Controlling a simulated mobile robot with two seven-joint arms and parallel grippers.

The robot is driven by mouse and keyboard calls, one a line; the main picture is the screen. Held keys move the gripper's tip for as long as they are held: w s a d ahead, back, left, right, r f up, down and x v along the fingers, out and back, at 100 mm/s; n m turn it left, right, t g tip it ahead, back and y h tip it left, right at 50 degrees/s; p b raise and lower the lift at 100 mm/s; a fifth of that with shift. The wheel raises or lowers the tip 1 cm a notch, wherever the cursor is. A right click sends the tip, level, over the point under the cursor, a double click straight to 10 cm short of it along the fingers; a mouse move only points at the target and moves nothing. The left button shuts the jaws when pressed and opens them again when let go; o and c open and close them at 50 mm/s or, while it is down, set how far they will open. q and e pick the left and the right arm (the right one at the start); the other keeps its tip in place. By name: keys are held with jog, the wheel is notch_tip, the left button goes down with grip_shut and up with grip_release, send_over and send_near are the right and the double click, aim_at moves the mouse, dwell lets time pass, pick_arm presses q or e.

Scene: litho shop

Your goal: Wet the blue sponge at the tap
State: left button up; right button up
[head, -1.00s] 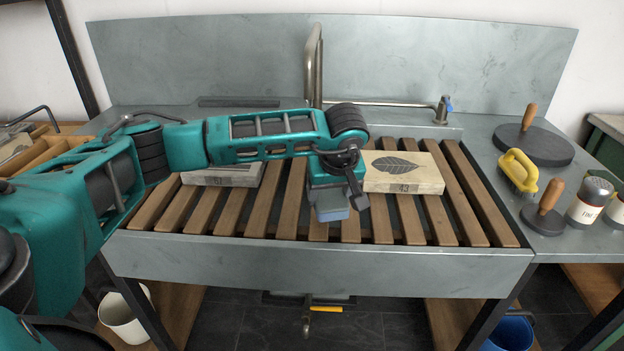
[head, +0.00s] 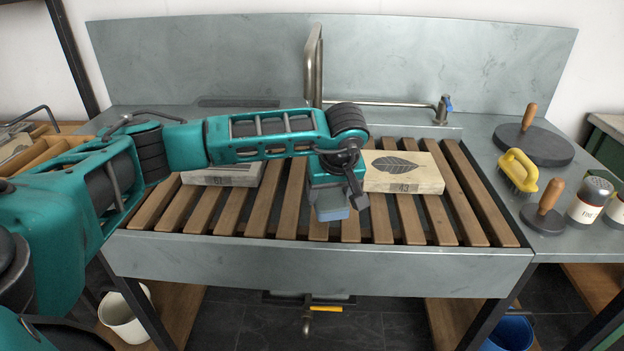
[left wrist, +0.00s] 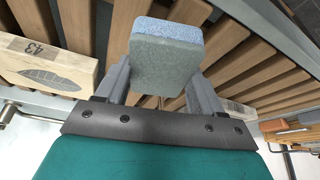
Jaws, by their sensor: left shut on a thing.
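The blue sponge (head: 332,214) is in my left gripper (head: 338,198), above the wooden slats of the sink near its front edge. In the left wrist view the sponge (left wrist: 166,52) sits between the two fingers (left wrist: 160,82); its broad face looks grey-green and its edge blue. The tap (head: 313,62) is a tall metal spout at the back of the sink, behind my arm, with its lower part partly hidden. A pipe runs right from it to a valve with a blue handle (head: 447,104). My right gripper is not in view.
A stone with a leaf print (head: 425,176) lies on the slats (head: 462,215) just right of the gripper. Another stone (head: 222,179) lies left, partly under my arm. A yellow-handled brush (head: 522,166), wooden-handled discs (head: 545,147) and shakers (head: 588,205) stand on the right-hand counter.

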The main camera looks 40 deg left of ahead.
aim_at(336, 200)
pick_arm(q)
jog(key=d+r+p, duration=0.1)
jog(key=s+d+r+p, duration=0.1)
jog(key=shift+s+d+r, duration=0.3)
jog(key=shift+d+r, duration=0.1)
jog(key=shift+s+d+r+p, duration=0.45)
jog(key=shift+d+r+p, duration=0.15)
jog(key=shift+d, duration=0.2)
